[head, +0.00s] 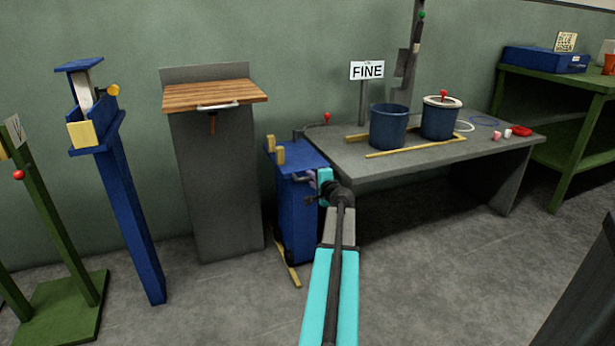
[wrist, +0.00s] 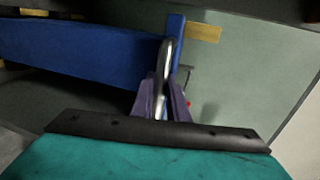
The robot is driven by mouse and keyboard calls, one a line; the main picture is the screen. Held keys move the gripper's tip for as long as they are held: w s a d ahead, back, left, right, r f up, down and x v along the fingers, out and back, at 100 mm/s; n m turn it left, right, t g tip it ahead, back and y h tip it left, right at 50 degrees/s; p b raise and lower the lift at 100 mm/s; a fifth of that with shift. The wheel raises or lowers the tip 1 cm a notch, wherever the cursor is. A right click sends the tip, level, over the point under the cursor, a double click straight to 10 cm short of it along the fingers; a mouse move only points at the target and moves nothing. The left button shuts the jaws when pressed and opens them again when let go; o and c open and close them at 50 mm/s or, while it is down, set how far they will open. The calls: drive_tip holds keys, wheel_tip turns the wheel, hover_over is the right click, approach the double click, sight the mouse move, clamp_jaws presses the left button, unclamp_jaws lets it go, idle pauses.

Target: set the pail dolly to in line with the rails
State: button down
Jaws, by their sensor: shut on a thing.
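The pail dolly (head: 297,215) is a blue cart with short yellow blocks on its top. It stands on the floor against or close to the left end of the grey bench (head: 345,171); I cannot tell if they touch. Yellow rails (head: 415,147) lie on the bench top, and the dolly's top looks turned from their line. My gripper (head: 318,187) is shut on the dolly's handle at its right front side. In the wrist view the silver handle (wrist: 164,75) runs between the dark fingers, with the blue dolly (wrist: 85,50) behind. My arm hides part of the dolly.
Two blue pails, one open (head: 388,128) and one lidded (head: 439,120), stand between the rails. A yellow strip (head: 287,263) lies on the floor by the dolly. A grey cabinet (head: 215,180) stands close on the left. The floor in front is clear.

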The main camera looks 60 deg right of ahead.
drive_tip(key=f+v, duration=0.1)
drive_tip(key=v, duration=0.5)
drive_tip(key=shift+f+b, duration=0.2)
drive_tip(key=shift+b, duration=0.1)
drive_tip(key=shift+s+a, duration=0.1)
drive_tip(key=shift+s, duration=0.05)
drive_tip(key=c, duration=1.7)
unclamp_jaws()
drive_tip(key=shift+c, duration=0.2)
drive_tip(key=shift+r, duration=0.1)
